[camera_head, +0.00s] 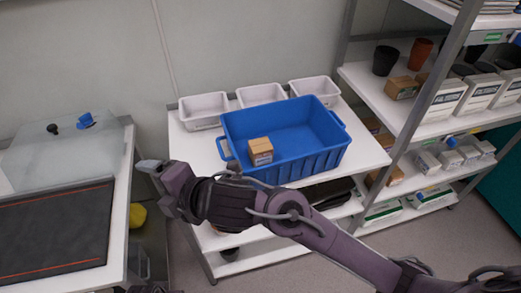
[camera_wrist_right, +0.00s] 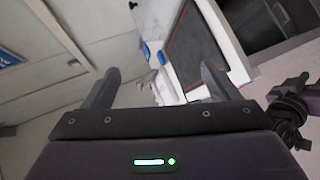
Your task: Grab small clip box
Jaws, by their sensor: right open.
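A small brown cardboard box (camera_head: 260,151) with a printed label sits inside the blue crate (camera_head: 335,160), in its near left part. I cannot read its label, so I cannot tell whether it is the clip box. My right gripper (camera_head: 148,170) is left of the crate, apart from it, with its arm crossing in front of the shelf unit. In the right wrist view its two fingers (camera_wrist_right: 160,78) are spread with nothing between them.
Three white bins (camera_head: 204,107) stand behind the crate on the white shelf top. A bench with a black mat (camera_head: 55,240) is at left. Another brown box (camera_head: 401,88), pots and white boxes fill the right rack. A yellow object (camera_head: 137,215) lies lower beside the bench.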

